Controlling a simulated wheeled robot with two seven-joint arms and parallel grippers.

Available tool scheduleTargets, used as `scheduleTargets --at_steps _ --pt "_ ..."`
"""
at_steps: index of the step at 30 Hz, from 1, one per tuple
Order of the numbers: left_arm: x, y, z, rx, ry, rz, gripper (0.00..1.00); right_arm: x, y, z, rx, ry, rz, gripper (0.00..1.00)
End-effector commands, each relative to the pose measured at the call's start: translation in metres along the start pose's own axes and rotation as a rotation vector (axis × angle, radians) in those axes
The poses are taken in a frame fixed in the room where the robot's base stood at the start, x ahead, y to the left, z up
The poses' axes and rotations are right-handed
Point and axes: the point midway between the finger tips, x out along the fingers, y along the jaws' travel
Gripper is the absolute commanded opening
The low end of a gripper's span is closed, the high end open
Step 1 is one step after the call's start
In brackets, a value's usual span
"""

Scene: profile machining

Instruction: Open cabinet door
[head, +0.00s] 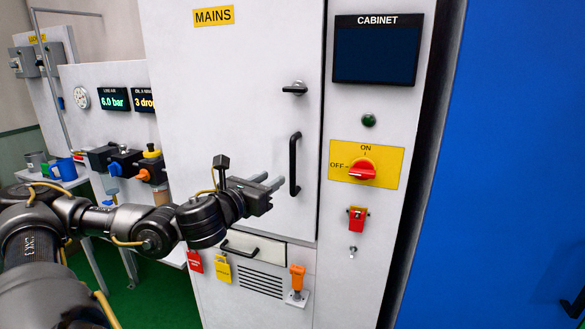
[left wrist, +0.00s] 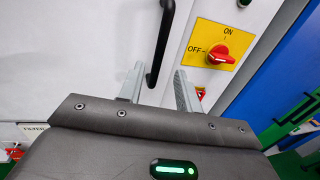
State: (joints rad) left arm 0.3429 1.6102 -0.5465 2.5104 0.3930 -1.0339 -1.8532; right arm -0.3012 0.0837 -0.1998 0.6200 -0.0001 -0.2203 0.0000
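The cabinet door (head: 240,100) is a light grey panel with a yellow MAINS label, and it looks closed. A black vertical bar handle (head: 295,164) is on its right side, and a small black latch handle (head: 295,88) sits above it. My left gripper (head: 274,183) is just left of the bar handle, with its fingers pointing toward it. In the left wrist view the two fingers (left wrist: 158,83) are spread apart, and the bar handle (left wrist: 161,45) shows ahead between them. No contact with the handle is visible. My right gripper is not in view.
Right of the door are a dark CABINET screen (head: 376,50), a green button (head: 369,120) and a red OFF/ON switch (head: 362,171). A drawer (head: 252,248) and an orange-handled lever (head: 297,279) are below. A blue panel (head: 510,150) fills the right side.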

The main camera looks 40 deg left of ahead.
Motion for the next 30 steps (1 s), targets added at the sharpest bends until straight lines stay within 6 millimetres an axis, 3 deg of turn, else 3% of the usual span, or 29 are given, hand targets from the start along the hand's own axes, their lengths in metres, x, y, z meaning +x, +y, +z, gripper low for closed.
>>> scheduleTargets --at_steps 8,21,30 --pt "0.019 0.001 0.005 -0.008 -0.002 0.002 0.34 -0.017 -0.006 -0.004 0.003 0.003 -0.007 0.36" --pt "0.093 0.0 0.004 -0.006 0.0 0.002 0.34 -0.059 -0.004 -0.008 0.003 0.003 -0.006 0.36" --pt "0.109 0.0 0.0 -0.004 0.0 0.0 0.34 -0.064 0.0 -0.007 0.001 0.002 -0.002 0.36"
